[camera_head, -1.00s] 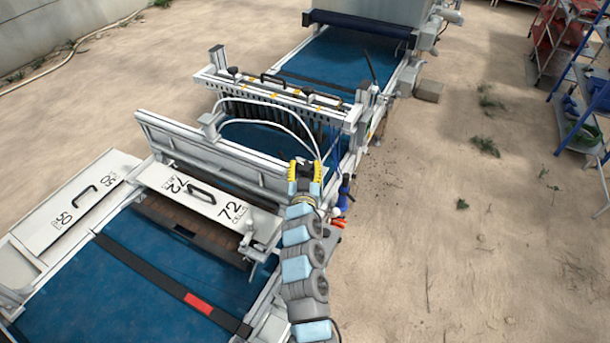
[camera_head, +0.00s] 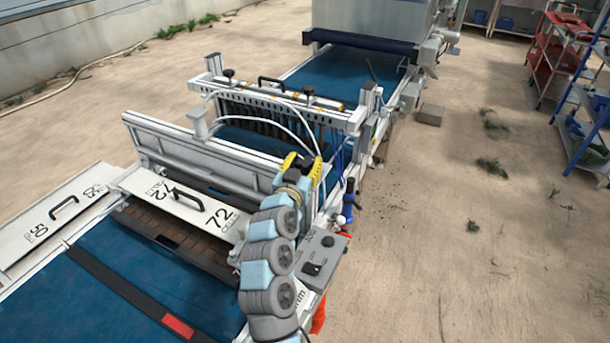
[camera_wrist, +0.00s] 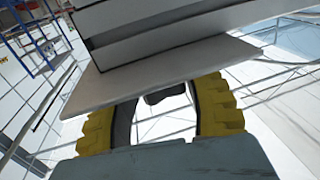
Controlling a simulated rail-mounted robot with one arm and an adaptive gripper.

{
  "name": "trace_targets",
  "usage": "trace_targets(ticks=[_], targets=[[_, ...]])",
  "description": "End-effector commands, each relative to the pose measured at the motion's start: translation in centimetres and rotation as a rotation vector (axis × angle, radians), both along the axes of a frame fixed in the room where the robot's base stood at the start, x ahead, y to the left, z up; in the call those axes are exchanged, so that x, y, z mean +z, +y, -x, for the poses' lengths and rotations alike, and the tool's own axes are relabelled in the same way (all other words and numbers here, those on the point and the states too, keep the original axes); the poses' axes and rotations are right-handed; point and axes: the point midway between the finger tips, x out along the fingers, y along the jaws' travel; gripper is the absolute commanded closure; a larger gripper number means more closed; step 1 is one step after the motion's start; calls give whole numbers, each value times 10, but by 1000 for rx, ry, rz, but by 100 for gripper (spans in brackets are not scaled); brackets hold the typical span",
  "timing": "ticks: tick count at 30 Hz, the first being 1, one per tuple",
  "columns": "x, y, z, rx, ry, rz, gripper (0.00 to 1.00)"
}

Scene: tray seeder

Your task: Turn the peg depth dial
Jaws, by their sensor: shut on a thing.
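My gripper (camera_head: 303,166), with yellow fingers, is at the right side of the seeder frame, by the end of the hinged white panel, in the head view. In the wrist view its yellow fingers (camera_wrist: 160,106) stand on either side of a dark rounded knob (camera_wrist: 165,94), which appears to be the peg depth dial. The gripper is shut on it. A flat grey plate hides most of the knob and the fingertips, so the exact contact and any markings cannot be seen. In the head view the dial is hidden by the gripper.
A grey control box (camera_head: 322,255) with knobs sits just right of my arm. White hoses (camera_head: 275,102) arch close behind the gripper. White plates marked 72 (camera_head: 178,205) and 50 (camera_head: 40,225) lie at the left.

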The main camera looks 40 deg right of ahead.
Motion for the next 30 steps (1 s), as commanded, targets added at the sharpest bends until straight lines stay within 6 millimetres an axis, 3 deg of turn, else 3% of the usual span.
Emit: trace_targets(ticks=[1,30], targets=[[-7,1,-2,-9,-2,1,87],[-3,1,0,-303,-4,0,87]])
